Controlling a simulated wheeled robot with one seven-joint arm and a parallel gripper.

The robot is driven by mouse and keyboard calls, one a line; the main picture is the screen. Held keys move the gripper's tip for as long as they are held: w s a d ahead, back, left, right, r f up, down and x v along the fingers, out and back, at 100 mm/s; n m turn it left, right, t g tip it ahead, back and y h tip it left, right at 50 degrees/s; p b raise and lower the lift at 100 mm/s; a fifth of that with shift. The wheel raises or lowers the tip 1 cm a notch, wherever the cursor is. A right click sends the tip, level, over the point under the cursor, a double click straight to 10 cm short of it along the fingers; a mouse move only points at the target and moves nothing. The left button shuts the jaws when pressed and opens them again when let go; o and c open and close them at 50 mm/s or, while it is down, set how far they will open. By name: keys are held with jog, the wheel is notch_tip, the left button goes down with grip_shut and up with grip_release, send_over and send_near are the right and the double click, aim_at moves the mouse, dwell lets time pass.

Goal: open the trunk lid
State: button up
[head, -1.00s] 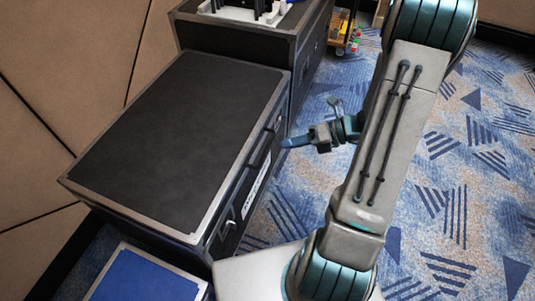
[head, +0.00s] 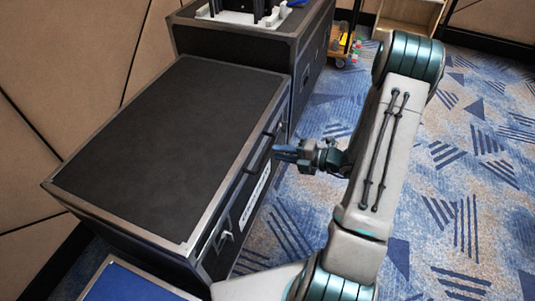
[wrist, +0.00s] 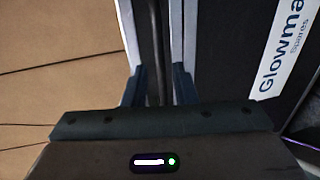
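The trunk is a black case with metal edging, and its flat lid (head: 165,140) is down. A dark bar handle (head: 258,153) runs along the lid's front edge. My gripper (head: 275,151) is at that edge, by the handle. In the wrist view my gripper (wrist: 159,88) has its two fingers apart, with the dark handle bar (wrist: 154,45) running between them. I see a gap beside the bar; contact cannot be made out. A white label (wrist: 284,45) with "Glowma… Spares" is on the trunk front. A metal latch (head: 223,240) shows lower on the front.
Another black case (head: 240,45) with items on top stands behind the trunk. A blue-topped case (head: 130,285) is at the near left. A padded wall (head: 60,70) is close on the left. Patterned carpet (head: 440,190) on the right is clear.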

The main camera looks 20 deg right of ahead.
aim_at(267, 150)
jog(key=b+x, duration=0.1)
jog(key=x, duration=0.4)
